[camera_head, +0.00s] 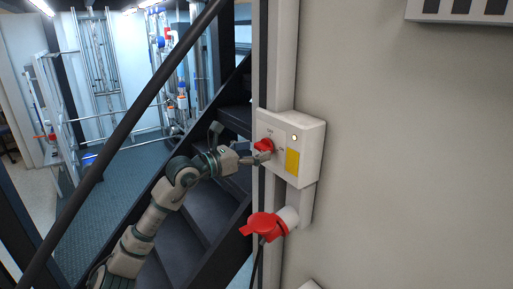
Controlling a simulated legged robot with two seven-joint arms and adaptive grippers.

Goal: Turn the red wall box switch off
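The wall box (308,139) is white and mounted on the wall right of centre. Its red switch (265,145) sits on the left part of the front face, with small lettering above it. A yellow label and a small round light are to the right of the switch. My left gripper (262,156) is at the switch's lower edge, its fingertips touching or very close to it. The fingers are too small to tell whether they are open or closed on the switch. My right gripper is not in view.
A red-capped socket (266,226) sticks out below the box. A dark handrail (120,130) and stairs (190,235) lie to the left, behind my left arm. Pipework stands beyond them.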

